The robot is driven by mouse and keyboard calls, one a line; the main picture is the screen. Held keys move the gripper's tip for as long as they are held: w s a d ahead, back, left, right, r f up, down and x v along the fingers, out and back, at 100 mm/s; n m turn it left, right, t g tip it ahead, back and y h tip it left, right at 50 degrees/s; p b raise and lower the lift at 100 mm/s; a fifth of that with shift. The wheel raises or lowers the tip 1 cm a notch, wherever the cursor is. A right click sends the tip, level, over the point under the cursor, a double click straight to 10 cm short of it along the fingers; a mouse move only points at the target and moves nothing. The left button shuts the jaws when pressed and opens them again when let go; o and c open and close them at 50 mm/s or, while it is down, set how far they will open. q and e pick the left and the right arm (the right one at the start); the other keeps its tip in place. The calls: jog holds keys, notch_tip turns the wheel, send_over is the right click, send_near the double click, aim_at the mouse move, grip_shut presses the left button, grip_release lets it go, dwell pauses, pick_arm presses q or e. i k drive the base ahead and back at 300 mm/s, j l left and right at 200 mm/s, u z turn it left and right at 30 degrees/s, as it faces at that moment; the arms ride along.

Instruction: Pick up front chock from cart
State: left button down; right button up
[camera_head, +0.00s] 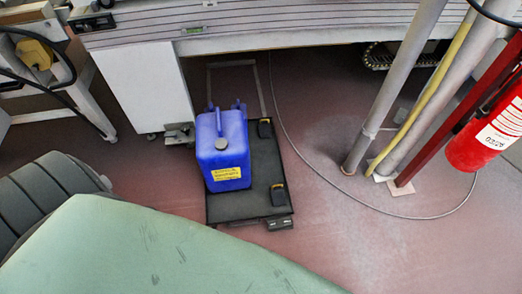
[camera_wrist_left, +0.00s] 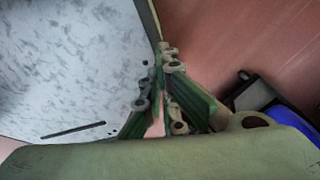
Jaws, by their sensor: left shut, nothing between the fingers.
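In the head view, a low black cart (camera_head: 237,212) stands on the floor with a blue jerrycan (camera_head: 222,150) on it. Two small black chocks with yellow marks are on the cart's right side: a nearer one (camera_head: 278,195) and a farther one (camera_head: 265,128). I cannot tell for sure which is the front chock. My left gripper (camera_wrist_left: 166,52) shows in the left wrist view, shut and empty, its fingertips beside a pale speckled panel. A dark cart part (camera_wrist_left: 250,95) and the blue jerrycan (camera_wrist_left: 295,125) are at lower right there, apart from the fingers. No chock is clear in that view.
A white cabinet (camera_head: 150,85) stands left of the cart under a long machine frame (camera_head: 240,28). Grey posts (camera_head: 398,85) and a red extinguisher (camera_head: 490,135) are at right. A thin cable (camera_head: 330,185) curves over the floor. Red floor right of the cart is mostly clear.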

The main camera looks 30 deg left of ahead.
aim_at(277, 195)
jog(key=u, duration=0.7)
